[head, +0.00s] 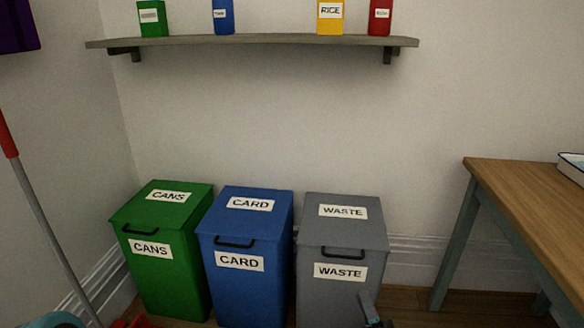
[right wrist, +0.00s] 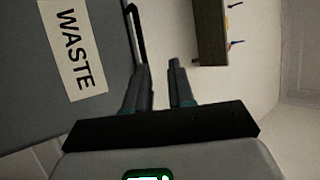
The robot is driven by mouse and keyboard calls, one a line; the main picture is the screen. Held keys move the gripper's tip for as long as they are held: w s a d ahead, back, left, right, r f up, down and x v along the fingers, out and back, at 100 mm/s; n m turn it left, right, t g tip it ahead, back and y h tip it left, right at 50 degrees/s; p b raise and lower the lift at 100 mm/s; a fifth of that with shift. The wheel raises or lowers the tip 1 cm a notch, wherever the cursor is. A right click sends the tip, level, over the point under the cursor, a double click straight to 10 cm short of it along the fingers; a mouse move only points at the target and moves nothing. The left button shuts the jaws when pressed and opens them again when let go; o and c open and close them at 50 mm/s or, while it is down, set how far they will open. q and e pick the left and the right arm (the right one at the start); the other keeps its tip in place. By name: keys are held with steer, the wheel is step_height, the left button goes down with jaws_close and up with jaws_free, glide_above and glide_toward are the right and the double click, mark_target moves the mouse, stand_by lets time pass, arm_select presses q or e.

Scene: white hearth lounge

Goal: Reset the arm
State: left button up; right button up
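My right gripper (head: 370,308) shows at the bottom of the head view, in front of the lower right part of the grey WASTE bin (head: 345,230). In the right wrist view its two fingers (right wrist: 158,70) stand apart with only pale wall between them, so it is open and empty. The WASTE label (right wrist: 72,45) and the bin's black handle (right wrist: 137,40) are close by on the left of that view. I cannot tell whether a finger touches the handle. My left gripper is not in view.
A green CANS bin (head: 165,250) and a blue CARD bin (head: 245,255) stand left of the grey one, lids shut. A shelf (head: 250,41) with several containers hangs above. A wooden table (head: 525,195) stands at right. A red-topped pole (head: 45,220) leans at left.

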steer(key=a+r+g+h, duration=0.1)
steer(key=a+g+h, duration=0.2)
steer(key=a+g, duration=0.15)
steer(key=s+a+f+n+g, duration=0.2)
steer(key=s+a+f+g, duration=0.1)
steer(key=s+f+g, duration=0.5)
steer(key=s+a+f+n+g, duration=0.1)
steer(key=s+f+n+g, duration=0.15)
steer(key=s, duration=0.65)
steer(key=s+a+f+n+g, duration=0.15)
steer(key=s+g, duration=0.25)
steer(key=s, duration=0.5)
steer(key=s+f+n+g, duration=0.3)
steer(key=s+g, duration=0.1)
steer(key=s, duration=0.5)
step_height(320, 180, up, 31)
steer(key=p, duration=3.1)
steer(key=shift+a+h, duration=0.3)
